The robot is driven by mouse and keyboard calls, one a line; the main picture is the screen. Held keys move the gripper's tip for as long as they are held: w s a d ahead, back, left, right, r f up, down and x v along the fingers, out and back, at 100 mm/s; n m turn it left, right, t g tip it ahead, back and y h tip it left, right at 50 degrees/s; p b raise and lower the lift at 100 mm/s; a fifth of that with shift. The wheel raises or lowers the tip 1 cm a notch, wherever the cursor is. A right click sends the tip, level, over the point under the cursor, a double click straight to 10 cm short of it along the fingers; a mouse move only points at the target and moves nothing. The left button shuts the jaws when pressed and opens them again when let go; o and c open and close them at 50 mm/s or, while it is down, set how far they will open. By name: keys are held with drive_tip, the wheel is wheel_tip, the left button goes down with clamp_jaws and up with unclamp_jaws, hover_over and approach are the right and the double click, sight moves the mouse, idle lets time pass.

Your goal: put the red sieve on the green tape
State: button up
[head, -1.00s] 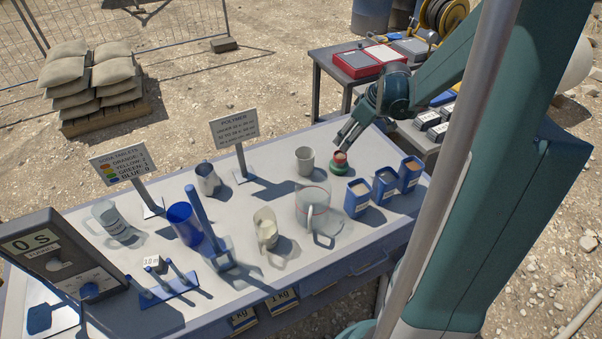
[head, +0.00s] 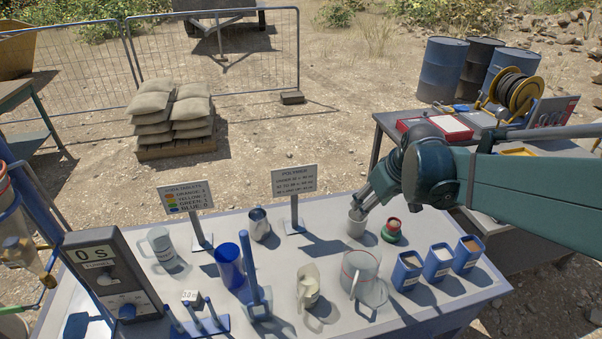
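The red sieve (head: 394,224) is a small red ring-shaped piece with a tan middle. It sits on the green tape (head: 391,237), a green ring on the pale table right of centre, and looks about level there. My gripper (head: 360,206) is to the left of the sieve and apart from it. Its fingers point down beside the top of a pale cup (head: 356,227) in the picture. They look spread, with nothing seen between them. Whether they touch the cup cannot be told.
Three blue bins (head: 438,264) stand right of the sieve. A clear jug (head: 360,270) stands in front of it. A blue cylinder (head: 229,266), a metal cup (head: 259,225) and two signs (head: 295,180) are further left. A side table (head: 415,125) is behind.

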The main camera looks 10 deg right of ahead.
drive_tip(key=s+a+r+m+t, duration=0.2)
drive_tip(key=s+a+r, duration=0.1)
drive_tip(key=s+a, duration=1.1)
drive_tip(key=shift+r, duration=0.2)
drive_tip(key=shift+s+a, duration=0.1)
